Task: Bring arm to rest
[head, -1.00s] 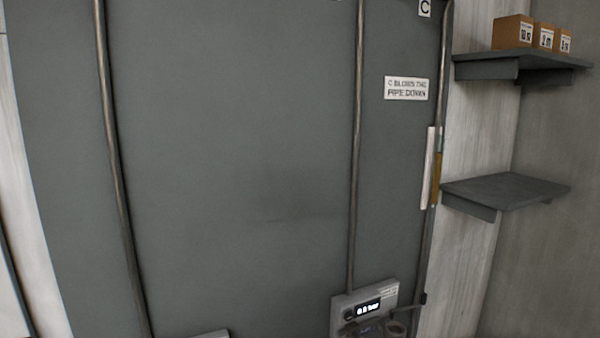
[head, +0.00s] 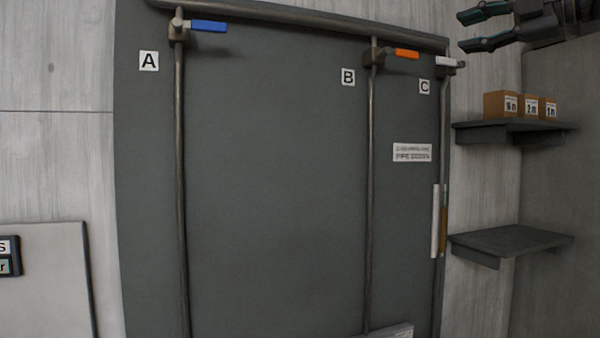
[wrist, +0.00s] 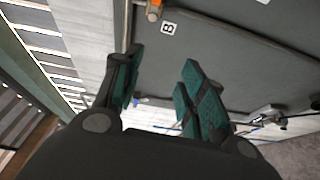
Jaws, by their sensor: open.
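My gripper (head: 484,28) is at the top right of the head view, its dark fingers with teal pads pointing left. It is open and empty, held in the air right of the white handle (head: 446,63) on pipe C and apart from it. In the wrist view the two fingers (wrist: 160,95) stand spread with nothing between them. Beyond them the grey panel shows, with the orange handle (wrist: 152,14) and the B label (wrist: 168,28).
A grey panel (head: 270,200) carries pipes A, B and C; pipe A has a blue handle (head: 208,26). Two shelves stand at the right: the upper shelf (head: 500,135) holds small boxes (head: 520,105), the lower shelf (head: 510,241) is bare. A grey panel (head: 45,280) is at lower left.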

